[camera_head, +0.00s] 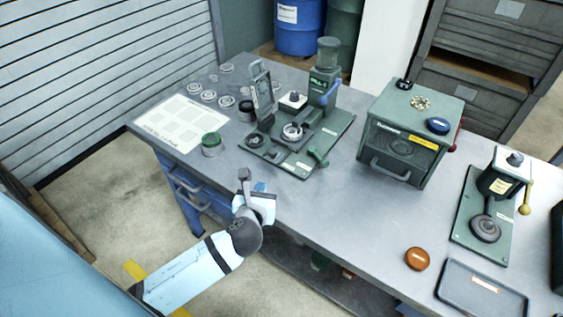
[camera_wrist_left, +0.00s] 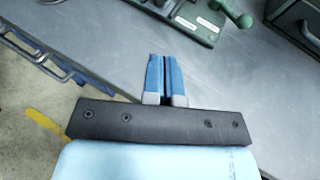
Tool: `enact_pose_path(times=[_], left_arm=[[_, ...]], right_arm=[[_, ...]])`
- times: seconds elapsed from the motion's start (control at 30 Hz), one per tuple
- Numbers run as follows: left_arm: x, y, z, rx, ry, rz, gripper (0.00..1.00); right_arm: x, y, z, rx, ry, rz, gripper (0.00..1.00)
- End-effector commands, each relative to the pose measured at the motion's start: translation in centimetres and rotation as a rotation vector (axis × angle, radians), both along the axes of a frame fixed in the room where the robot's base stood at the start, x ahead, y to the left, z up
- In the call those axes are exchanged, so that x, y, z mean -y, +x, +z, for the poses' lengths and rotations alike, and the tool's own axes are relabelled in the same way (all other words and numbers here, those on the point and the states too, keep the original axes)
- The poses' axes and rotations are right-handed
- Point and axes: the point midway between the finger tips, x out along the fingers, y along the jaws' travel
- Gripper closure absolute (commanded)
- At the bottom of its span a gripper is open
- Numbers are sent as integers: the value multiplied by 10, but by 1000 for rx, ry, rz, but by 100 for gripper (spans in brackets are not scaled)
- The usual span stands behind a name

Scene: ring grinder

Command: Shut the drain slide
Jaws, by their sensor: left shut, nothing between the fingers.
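The ring grinder (camera_head: 296,133) stands on a green base plate at the back left of the bench. Its hinged guard stands raised, and a round ring seat shows in the middle. A green knobbed handle (camera_head: 319,156) sits at the plate's front right corner; it also shows at the top of the left wrist view (camera_wrist_left: 240,16). I cannot tell surely which part is the drain slide or how it stands. My left gripper (camera_head: 262,190) is at the bench's front edge, short of the plate and apart from it. Its blue fingers (camera_wrist_left: 164,62) are shut and empty. My right gripper is out of view.
A press (camera_head: 488,205), an orange disc (camera_head: 417,259) and a tray (camera_head: 481,289) are further right. The front middle bench is clear.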

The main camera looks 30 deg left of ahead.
Motion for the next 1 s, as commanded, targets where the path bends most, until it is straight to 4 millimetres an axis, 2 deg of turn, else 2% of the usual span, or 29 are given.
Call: enact_pose_path(times=[0.17, 0.5, 0.6, 0.8, 1.0], left_arm=[[-9, 22, -6, 0, 1, 3, 100], [-33, 86, -29, -1, -4, 2, 100], [-40, 101, -28, 0, -3, 1, 100], [-47, 119, -29, 0, -5, 0, 100], [-48, 123, -29, -2, -4, 0, 100]], right_arm=[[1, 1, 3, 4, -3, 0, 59], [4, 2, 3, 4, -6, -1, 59], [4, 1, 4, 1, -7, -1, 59], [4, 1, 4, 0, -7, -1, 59], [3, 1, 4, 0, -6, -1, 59]])
